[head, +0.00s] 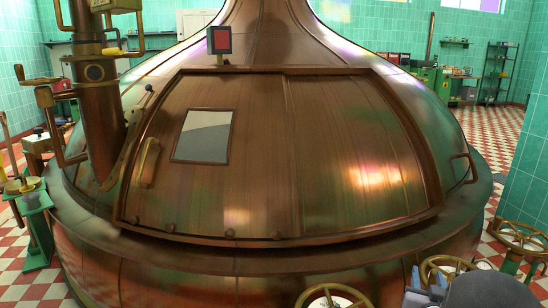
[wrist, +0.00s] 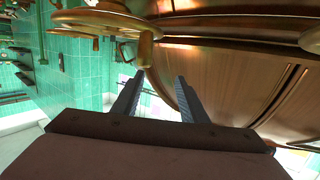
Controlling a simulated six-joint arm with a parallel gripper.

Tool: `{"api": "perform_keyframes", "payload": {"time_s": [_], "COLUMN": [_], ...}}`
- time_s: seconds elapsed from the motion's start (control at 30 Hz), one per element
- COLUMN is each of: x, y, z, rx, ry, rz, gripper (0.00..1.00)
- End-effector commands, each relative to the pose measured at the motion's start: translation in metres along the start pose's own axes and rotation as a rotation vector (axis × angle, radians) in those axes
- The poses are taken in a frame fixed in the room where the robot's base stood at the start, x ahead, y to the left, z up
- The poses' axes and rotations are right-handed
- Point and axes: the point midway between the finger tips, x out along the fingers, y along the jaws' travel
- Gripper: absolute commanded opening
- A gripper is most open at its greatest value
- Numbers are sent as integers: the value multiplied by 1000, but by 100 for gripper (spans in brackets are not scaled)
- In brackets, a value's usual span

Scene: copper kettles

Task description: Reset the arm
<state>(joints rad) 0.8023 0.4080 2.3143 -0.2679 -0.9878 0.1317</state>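My gripper (wrist: 159,77) shows in the wrist view with its two grey fingers apart. Nothing is seen between them. Just past the fingertips is the wooden or brass-coloured handle (wrist: 146,48) of a brass handwheel (wrist: 100,22); whether a finger touches it I cannot tell. The copper kettle (wrist: 225,75) fills the right of the wrist view, which looks tilted or upside down. In the head view the large copper kettle (head: 255,150) fills the middle, with a closed hatch and a small window (head: 203,136). A dark grey rounded part at the lower right looks like my arm.
Brass handwheels stand low in front of the kettle (head: 335,297) and at the right (head: 522,236). A copper pipe with valves (head: 98,100) rises at the left beside a green stand (head: 36,220). Shelves (head: 497,72) stand at the back right. Checkered floor is clear at the right.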

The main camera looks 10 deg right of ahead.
Motion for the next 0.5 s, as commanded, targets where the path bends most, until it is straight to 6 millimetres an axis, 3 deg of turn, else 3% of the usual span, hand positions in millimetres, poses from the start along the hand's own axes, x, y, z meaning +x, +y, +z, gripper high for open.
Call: {"api": "perform_keyframes", "payload": {"time_s": [0.03, 0.27, 0.37, 0.5], "x": [-3, -24, -48, -100], "y": [-21, -118, -164, -225], "z": [-12, -14, -14, -9], "rx": [-7, -55, -80, -125], "ry": [-40, -293, -410, -583], "rz": [-13, -110, -174, -283], "gripper": [39, 39, 39, 39]}}
